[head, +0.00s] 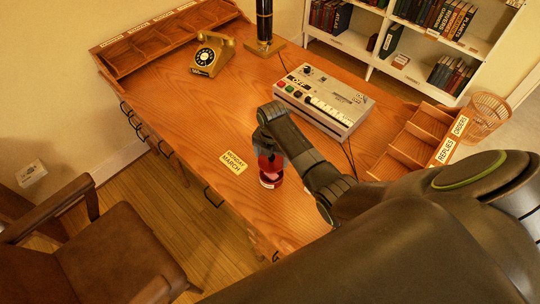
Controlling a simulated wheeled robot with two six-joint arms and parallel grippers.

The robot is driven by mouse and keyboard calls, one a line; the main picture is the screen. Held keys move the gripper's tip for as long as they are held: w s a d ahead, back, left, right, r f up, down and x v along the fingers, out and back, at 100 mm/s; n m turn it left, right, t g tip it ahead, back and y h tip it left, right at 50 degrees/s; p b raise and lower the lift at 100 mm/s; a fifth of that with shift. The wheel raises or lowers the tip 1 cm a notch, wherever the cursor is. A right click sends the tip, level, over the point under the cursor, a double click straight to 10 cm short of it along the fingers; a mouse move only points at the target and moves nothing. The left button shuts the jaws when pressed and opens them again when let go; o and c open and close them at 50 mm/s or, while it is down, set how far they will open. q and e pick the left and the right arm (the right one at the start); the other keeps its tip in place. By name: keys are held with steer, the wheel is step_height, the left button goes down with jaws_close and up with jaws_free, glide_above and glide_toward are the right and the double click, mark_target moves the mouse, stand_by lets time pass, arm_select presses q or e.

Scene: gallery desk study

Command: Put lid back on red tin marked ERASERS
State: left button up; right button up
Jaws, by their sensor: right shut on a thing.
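A small red tin (270,181) stands on the desk near its front edge, with a pale band low on its side. My right gripper (270,153) is right above the tin, pointing down, and is shut on a red piece (268,163) that looks like the lid. The gripper partly hides this piece. I cannot tell whether the lid touches the tin or is just above it. The lettering on the tin is too small to read. My left gripper is not in view.
A MONDAY MARCH card (234,162) lies left of the tin. A grey keyed machine (323,101) stands behind it, with a cable hanging nearby. Wooden trays (416,145) are at the right and a gold telephone (212,54) at the back. The desk's left middle is clear.

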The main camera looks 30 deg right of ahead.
mark_target(272, 164)
steer(key=shift+f+b, duration=2.25)
steer(key=shift+b, duration=0.25)
steer(key=shift+f+b, duration=0.45)
steer(key=shift+f, duration=0.45)
steer(key=shift+r+p, duration=0.1)
steer(key=shift+p, duration=0.6)
steer(key=shift+f, duration=0.2)
steer(key=shift+p, duration=0.4)
steer(key=o, duration=0.9)
steer(key=shift+r, duration=0.1)
